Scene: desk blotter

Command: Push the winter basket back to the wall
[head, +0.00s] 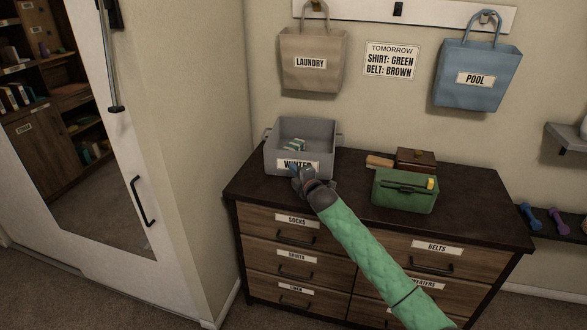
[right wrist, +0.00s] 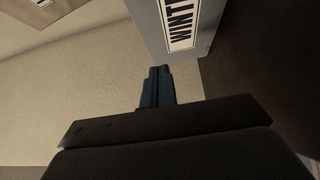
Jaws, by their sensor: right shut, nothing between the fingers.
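The winter basket (head: 273,158) is a grey open box with side handles and a white "WINTER" label. It stands on the left part of the dark dresser top, near the wall, with some light and greenish things inside. My right gripper (head: 296,171) is shut and empty at the basket's front, overlapping the label in the head view. In the right wrist view the closed fingers (right wrist: 157,84) are beside the basket's labelled face (right wrist: 205,25). I cannot tell whether they touch it. My left gripper is not in view.
A green box (head: 400,193) with a yellow piece stands on the dresser (head: 470,205) to the right, in front of a brown box (head: 416,157). Laundry (head: 312,85) and pool (head: 475,95) bags hang above. A mirrored door (head: 90,170) stands at the left.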

